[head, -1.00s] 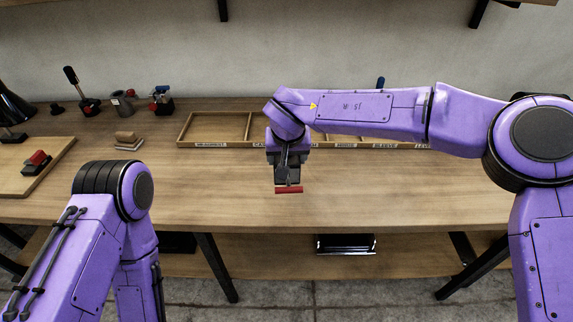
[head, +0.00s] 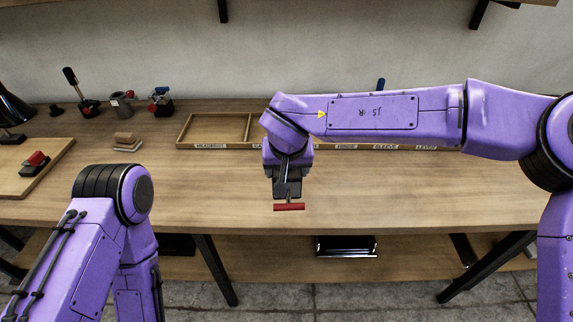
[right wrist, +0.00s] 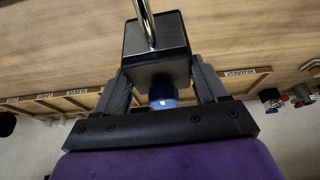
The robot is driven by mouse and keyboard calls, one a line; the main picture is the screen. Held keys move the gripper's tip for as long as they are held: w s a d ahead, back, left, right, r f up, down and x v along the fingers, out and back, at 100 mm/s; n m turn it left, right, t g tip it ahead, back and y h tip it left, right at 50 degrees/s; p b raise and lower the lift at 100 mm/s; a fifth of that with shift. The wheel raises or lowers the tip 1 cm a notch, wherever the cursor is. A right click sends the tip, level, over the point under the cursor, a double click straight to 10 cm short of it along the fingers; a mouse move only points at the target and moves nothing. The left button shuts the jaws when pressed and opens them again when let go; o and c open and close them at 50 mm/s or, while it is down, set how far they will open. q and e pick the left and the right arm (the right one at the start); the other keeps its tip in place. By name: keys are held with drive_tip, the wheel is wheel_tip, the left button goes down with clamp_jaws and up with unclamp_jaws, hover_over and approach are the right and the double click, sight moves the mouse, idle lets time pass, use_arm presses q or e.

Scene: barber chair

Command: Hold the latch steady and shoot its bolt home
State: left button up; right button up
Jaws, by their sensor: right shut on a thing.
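My right gripper (head: 288,188) is shut on a dark block (right wrist: 158,50) with a chrome rod (right wrist: 146,18) and a blue round part (right wrist: 163,96) between the fingers. In the head view a red bar (head: 289,207) shows at the near end of this held piece, above the front part of the bench. The fingers partly hide the piece. I cannot tell for sure whether it is the latch. A small dark fixture with a red top (head: 36,160) sits on a wooden board at the left. My left gripper is out of view; only my left arm shows.
The wooden bench (head: 420,195) is clear in the middle. A labelled, compartmented tray (head: 212,146) runs along its back. A red-based lever (head: 88,108), a grey cup-like part (head: 122,104), a red-and-blue part (head: 160,102) and a wooden block (head: 126,142) stand at the back left.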

drive_tip(key=shift+w+f+p, duration=0.75)
drive_tip(key=shift+w+f, duration=1)
drive_tip(key=shift+w, duration=0.35)
drive_tip(key=shift+w+f+p, duration=0.7)
drive_tip(key=shift+w+f, duration=1)
drive_tip(key=shift+w, duration=0.45)
drive_tip(key=shift+w+f+p, duration=0.75)
drive_tip(key=shift+w+f, duration=1)
drive_tip(key=shift+w, duration=0.35)
drive_tip(key=shift+f, duration=0.55)
drive_tip(key=shift+s, duration=0.1)
